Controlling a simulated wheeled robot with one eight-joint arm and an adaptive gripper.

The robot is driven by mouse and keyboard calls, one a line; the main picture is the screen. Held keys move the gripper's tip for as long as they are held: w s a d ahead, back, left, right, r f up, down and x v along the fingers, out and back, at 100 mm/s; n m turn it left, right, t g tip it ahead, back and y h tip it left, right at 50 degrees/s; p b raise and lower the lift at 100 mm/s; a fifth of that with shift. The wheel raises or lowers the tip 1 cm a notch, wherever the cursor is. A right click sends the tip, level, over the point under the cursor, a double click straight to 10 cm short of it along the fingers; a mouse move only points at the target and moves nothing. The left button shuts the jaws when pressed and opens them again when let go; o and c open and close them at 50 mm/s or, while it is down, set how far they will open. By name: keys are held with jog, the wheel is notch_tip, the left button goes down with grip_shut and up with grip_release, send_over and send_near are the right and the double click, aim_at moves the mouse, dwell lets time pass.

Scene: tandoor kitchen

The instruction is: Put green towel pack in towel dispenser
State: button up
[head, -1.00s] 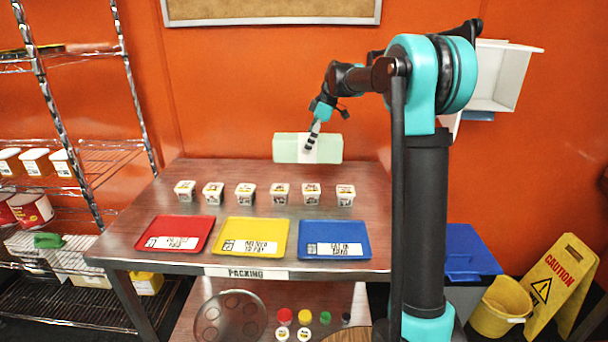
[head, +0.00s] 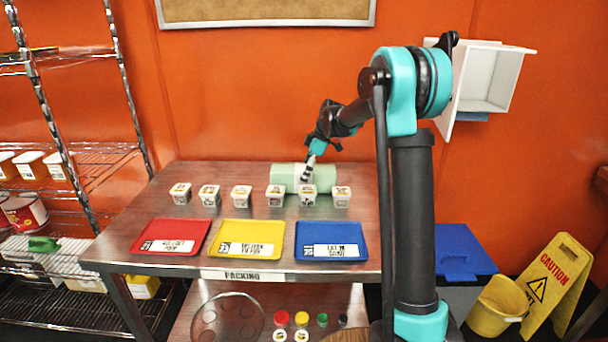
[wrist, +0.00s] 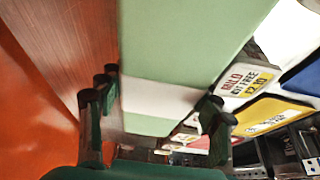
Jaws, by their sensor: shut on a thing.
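The green towel pack (head: 285,174) is a pale green block with a white band. It is behind the right-hand tubs at the back of the steel table, and their tops hide part of its lower edge. My gripper (head: 307,172) is shut on it around the white band. In the wrist view the pack (wrist: 185,45) lies between the fingers of my gripper (wrist: 158,95). I cannot tell whether it touches the table. The towel dispenser (head: 487,78) is a white open-fronted box on the orange wall at upper right, apart from the pack.
A row of small white labelled tubs (head: 241,197) stands on the table (head: 130,215) before the pack. Red (head: 172,236), yellow (head: 247,239) and blue (head: 331,240) trays lie in front. A blue-lidded bin (head: 462,252), yellow bucket (head: 498,308) and caution sign (head: 557,283) stand right.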

jog(key=o, duration=1.1)
jog(key=shift+o, duration=0.2)
